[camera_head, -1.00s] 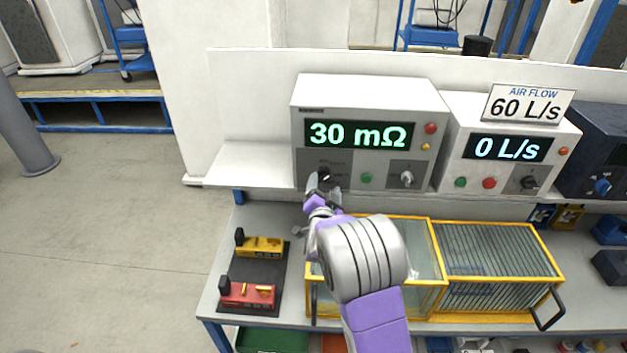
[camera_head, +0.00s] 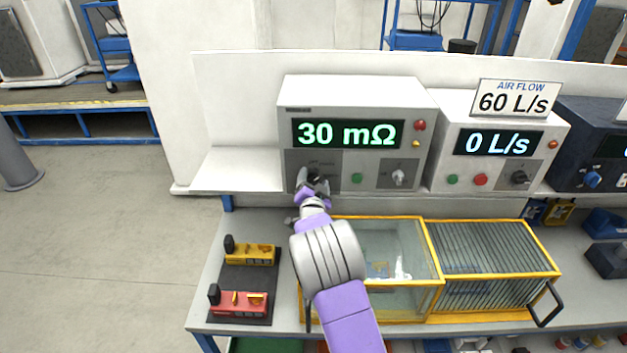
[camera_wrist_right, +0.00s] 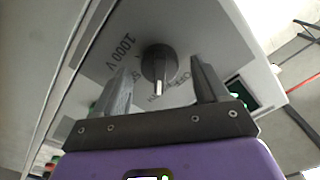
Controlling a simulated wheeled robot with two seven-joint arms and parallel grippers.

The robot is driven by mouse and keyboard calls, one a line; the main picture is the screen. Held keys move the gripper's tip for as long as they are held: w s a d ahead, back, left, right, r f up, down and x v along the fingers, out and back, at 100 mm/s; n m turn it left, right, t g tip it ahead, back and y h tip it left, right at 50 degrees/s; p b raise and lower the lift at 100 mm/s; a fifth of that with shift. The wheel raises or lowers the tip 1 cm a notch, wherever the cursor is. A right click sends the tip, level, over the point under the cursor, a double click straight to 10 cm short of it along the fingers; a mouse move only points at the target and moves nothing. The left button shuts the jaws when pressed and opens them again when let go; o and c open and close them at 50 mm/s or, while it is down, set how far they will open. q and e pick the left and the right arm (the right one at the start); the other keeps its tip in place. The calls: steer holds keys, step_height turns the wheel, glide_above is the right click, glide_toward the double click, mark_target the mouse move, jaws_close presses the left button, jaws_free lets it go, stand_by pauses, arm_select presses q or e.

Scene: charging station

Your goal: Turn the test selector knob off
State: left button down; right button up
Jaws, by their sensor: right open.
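The test selector knob (camera_wrist_right: 158,64) is black with a white pointer mark, on a dark grey panel of the instrument (camera_head: 355,95) whose display reads 30 mΩ. In the wrist view, labels "1000 V" and "OFF" show around it. My right gripper (camera_wrist_right: 160,85) is open, with one finger on each side of the knob; I cannot tell whether either finger touches it. In the head view my right gripper (camera_head: 313,183) partly covers the knob. My left gripper is not in view.
A second knob (camera_head: 398,177) and a green button (camera_head: 357,178) are on the same instrument. An air flow unit (camera_head: 500,150) reading 0 L/s stands to its right. Below are a yellow-framed glass case (camera_head: 385,250) and a dark tray (camera_head: 250,283) with yellow and red blocks.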

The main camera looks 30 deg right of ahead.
steer(key=shift+w+d, duration=0.15)
steer(key=shift+w, duration=0.05)
steer(key=c, duration=1.1)
steer(key=shift+o, duration=0.2)
steer(key=shift+n+b, duration=0.3)
steer(key=shift+n, duration=0.1)
steer(key=shift+n+b, duration=0.35)
steer(key=shift+n, duration=0.25)
steer(key=n+b, duration=0.1)
steer(key=n, duration=0.1)
steer(key=shift+n, duration=3)
